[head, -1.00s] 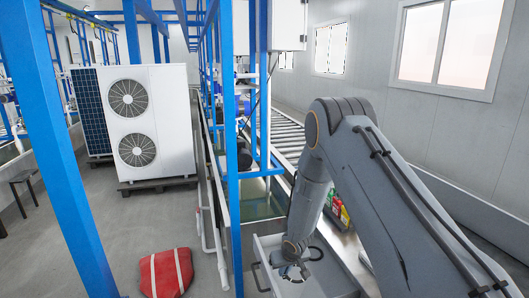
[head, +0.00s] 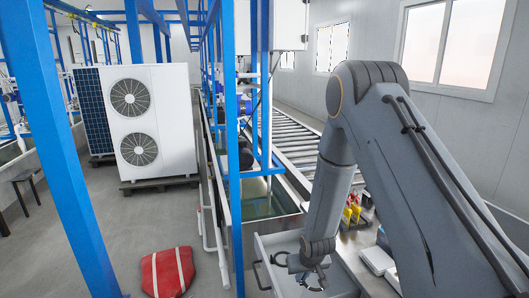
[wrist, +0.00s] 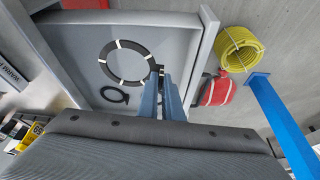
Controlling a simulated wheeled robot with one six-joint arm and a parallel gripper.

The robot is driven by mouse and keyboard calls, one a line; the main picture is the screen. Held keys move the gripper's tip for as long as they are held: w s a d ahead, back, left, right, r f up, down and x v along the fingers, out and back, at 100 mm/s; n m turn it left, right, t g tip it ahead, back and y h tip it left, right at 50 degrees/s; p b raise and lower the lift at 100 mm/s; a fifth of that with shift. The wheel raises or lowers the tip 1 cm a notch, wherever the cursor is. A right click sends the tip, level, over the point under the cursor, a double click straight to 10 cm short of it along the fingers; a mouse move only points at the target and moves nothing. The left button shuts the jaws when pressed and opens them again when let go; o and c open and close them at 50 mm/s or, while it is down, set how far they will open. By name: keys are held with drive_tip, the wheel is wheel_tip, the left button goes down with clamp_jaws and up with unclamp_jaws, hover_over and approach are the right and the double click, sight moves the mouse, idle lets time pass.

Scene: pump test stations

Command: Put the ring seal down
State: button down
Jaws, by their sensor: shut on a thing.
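The ring seal (wrist: 108,50), a large black ring with white marks, is in the wrist view over the grey floor of an open drawer (wrist: 205,45). My gripper (wrist: 160,76) is shut on its near right edge. In the head view the gripper (head: 322,268) points down inside the drawer (head: 262,244), with the ring (head: 312,284) partly hidden at its tip. I cannot tell whether the ring touches the drawer floor. A smaller black ring (wrist: 117,95) lies in the drawer beside it.
A coiled yellow hose (wrist: 238,48) and a red bag (head: 167,272) lie on the floor outside the drawer. A blue post (head: 230,150) stands close beyond the drawer. Yellow and red items (head: 353,210) sit on the bench behind my arm.

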drive_tip(key=s+d+r+m, duration=0.1)
drive_tip(key=s+d+r, duration=0.25)
drive_tip(key=s, duration=0.25)
drive_tip(key=s+d+r+m, duration=0.1)
drive_tip(key=s+d+r, duration=0.1)
drive_tip(key=s+d, duration=0.25)
drive_tip(key=s+b+x, duration=0.1)
drive_tip(key=b+x, duration=0.7)
drive_tip(key=shift+a+f+h, duration=0.3)
drive_tip(key=shift+f, duration=0.1)
